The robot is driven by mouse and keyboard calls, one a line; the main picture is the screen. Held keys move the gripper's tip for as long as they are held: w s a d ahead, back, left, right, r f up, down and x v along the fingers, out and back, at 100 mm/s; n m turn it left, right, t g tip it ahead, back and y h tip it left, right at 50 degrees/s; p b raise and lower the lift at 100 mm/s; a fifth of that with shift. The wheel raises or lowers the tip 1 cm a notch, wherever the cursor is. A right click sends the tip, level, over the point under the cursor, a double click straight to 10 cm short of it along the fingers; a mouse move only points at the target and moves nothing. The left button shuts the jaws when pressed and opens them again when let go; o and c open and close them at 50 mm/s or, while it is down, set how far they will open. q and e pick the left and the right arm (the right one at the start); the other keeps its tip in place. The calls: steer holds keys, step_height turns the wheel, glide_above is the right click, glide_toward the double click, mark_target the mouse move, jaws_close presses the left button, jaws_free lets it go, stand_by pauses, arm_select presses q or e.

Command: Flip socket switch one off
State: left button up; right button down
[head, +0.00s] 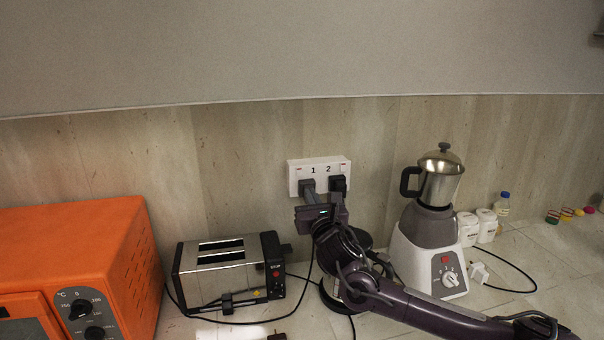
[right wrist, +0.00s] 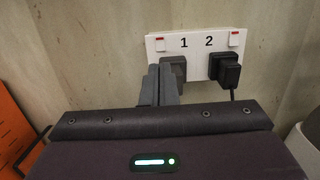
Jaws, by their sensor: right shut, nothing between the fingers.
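The white double socket (head: 319,170) is on the back wall, marked 1 and 2. It also shows in the right wrist view (right wrist: 196,43), with a red-marked switch one (right wrist: 160,45) at its upper left and switch two (right wrist: 234,39) at its upper right. A grey plug (right wrist: 176,66) sits under number 1 and a black plug (right wrist: 226,70) under number 2. My right gripper (head: 309,187) is shut and empty. Its fingertips (right wrist: 168,70) are just below switch one and partly cover the grey plug. I cannot tell whether they touch it. My left gripper is out of view.
A silver toaster (head: 228,272) and an orange oven (head: 75,262) stand left of the socket. A blender (head: 431,225) stands to the right, near my right arm. Black cords run over the counter. White canisters (head: 478,226) and a bottle (head: 502,208) are farther right.

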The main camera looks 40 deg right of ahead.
steer(key=p, duration=0.4)
glide_toward(300, 166)
steer(key=x, duration=0.4)
steer(key=shift+w+f, duration=0.2)
steer(key=shift+w, duration=0.25)
steer(key=shift+w+d+f, duration=0.1)
steer(key=shift+w+d, duration=0.2)
steer(key=shift+w, duration=0.2)
steer(key=shift+d+r+b, duration=0.2)
steer(key=shift+r+b, duration=0.25)
steer(key=shift+b, duration=0.6)
steer(key=shift+r, duration=0.35)
